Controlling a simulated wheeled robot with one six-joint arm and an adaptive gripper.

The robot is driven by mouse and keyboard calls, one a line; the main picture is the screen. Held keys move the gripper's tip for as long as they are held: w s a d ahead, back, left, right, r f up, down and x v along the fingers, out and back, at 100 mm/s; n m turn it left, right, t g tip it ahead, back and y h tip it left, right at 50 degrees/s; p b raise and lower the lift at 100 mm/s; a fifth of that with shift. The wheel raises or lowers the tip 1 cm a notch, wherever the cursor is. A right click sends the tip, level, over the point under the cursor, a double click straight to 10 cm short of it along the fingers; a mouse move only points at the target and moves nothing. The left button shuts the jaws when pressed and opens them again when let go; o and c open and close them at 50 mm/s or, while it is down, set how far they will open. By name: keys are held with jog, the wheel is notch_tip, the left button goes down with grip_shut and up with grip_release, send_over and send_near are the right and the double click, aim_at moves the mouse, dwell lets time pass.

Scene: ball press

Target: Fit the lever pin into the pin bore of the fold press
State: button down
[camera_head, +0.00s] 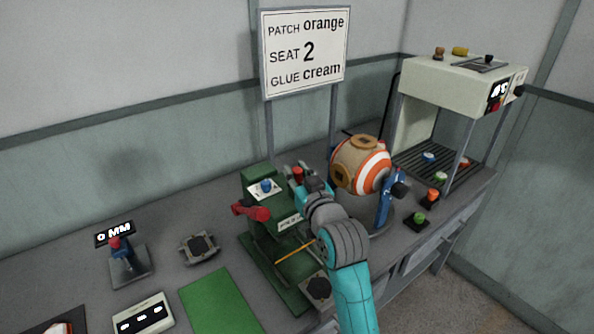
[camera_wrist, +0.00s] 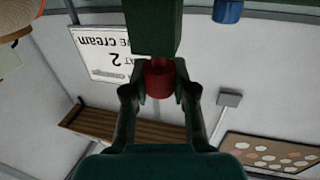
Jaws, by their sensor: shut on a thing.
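The green fold press (camera_head: 258,232) stands on the bench, with a red handle-like part (camera_head: 251,210) on its left side. My gripper (camera_head: 306,185) is at the press's upper right side. In the wrist view, my gripper (camera_wrist: 160,92) is shut on a red cylindrical piece (camera_wrist: 159,82), which looks like the lever pin. A red end of it also shows in the head view (camera_head: 298,173). A green block of the press (camera_wrist: 153,27) meets or overlaps the red piece in the wrist view. The pin bore is hidden, and I cannot tell whether the pin is inside it.
A striped orange and white ball (camera_head: 362,165) sits in a blue-armed stand (camera_head: 386,202) just right of my gripper. A cream machine (camera_head: 455,85) stands at the back right. A sign (camera_head: 306,52) stands behind. A green mat (camera_head: 222,302) lies bare at front left.

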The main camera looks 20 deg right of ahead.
jog(key=shift+f, duration=0.75)
jog(key=c, duration=0.9)
grip_release()
jog(key=shift+o, duration=0.2)
jog(key=s, duration=1.2)
jog(key=shift+d, duration=0.3)
jog(key=shift+f, duration=0.1)
